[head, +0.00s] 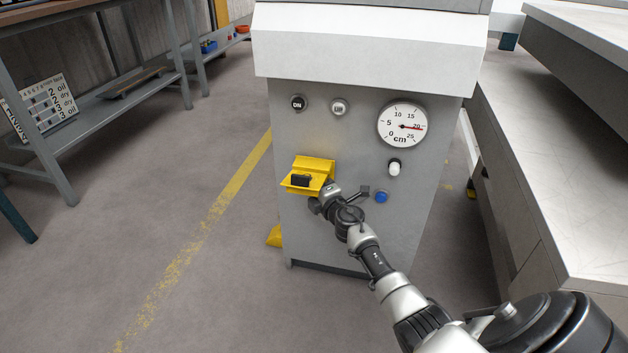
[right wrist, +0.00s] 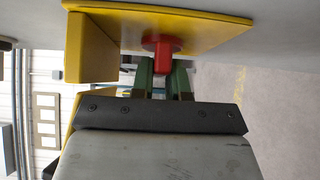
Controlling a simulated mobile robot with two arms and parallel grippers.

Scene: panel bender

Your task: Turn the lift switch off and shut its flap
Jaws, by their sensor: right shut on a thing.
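The yellow switch box (head: 316,164) is on the grey front panel of the machine, with its yellow flap standing open. My right gripper (right wrist: 166,66) is at this box, and its green fingers are shut on the red switch (right wrist: 162,44) in the right wrist view. The yellow plate (right wrist: 205,30) lies behind the switch, and a yellow side part (right wrist: 92,48) stands to its left. In the head view my right arm reaches in from the lower right; the fingertips and the red switch are hidden there. Whether the switch is on or off cannot be told. My left gripper is out of view.
A round dial (head: 402,125) sits at the panel's upper right, above a white knob (head: 394,169) and a blue button (head: 381,197). Two round buttons (head: 299,103) are at upper left. A grey bench (head: 560,150) stands close on the right. The floor to the left is clear.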

